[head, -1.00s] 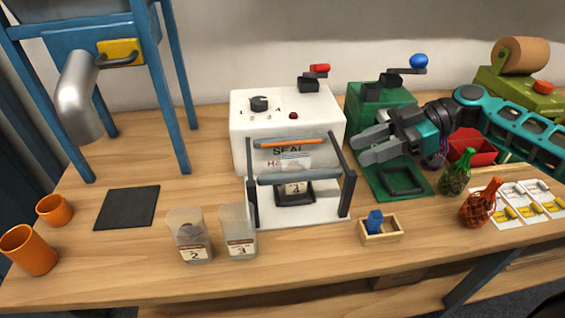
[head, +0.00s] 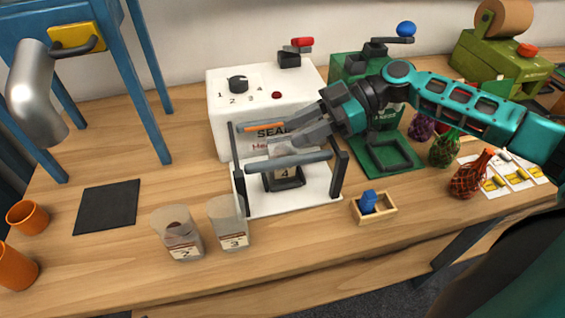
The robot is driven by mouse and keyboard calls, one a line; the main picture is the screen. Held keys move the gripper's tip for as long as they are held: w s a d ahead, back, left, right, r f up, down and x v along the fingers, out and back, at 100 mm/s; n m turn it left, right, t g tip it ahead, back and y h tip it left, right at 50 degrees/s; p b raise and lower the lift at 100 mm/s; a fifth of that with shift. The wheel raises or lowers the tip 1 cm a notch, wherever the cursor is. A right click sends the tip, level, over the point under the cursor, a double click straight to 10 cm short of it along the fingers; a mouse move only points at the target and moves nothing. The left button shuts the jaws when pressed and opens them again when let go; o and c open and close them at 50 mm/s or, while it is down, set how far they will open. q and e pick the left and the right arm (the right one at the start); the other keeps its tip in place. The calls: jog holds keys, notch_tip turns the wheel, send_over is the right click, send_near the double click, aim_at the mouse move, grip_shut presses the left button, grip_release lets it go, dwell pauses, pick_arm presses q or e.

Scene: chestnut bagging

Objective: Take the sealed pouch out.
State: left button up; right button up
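The white sealing machine (head: 225,105) stands mid-table with a dark bar frame (head: 338,175) at its front. A pouch with a label reading 4 (head: 284,173) sits upright in a dark holder on the machine's white base, behind the grey front bar (head: 288,161). Its upper part is partly hidden by the bar and my gripper. My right gripper (head: 285,138) reaches in from the right, its fingers apart, at the pouch's top just below the orange bar (head: 258,127). I cannot tell whether the fingers touch the pouch.
A small wooden box (head: 374,210) with a blue block lies front right. A green crank machine (head: 345,72) stands behind right. The dark mat (head: 107,206) is empty.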

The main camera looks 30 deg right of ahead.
aim_at(278, 135)
jog(key=x, duration=0.4)
jog(key=shift+w+a+p, duration=0.35)
jog(key=shift+w+p, duration=0.05)
grip_shut()
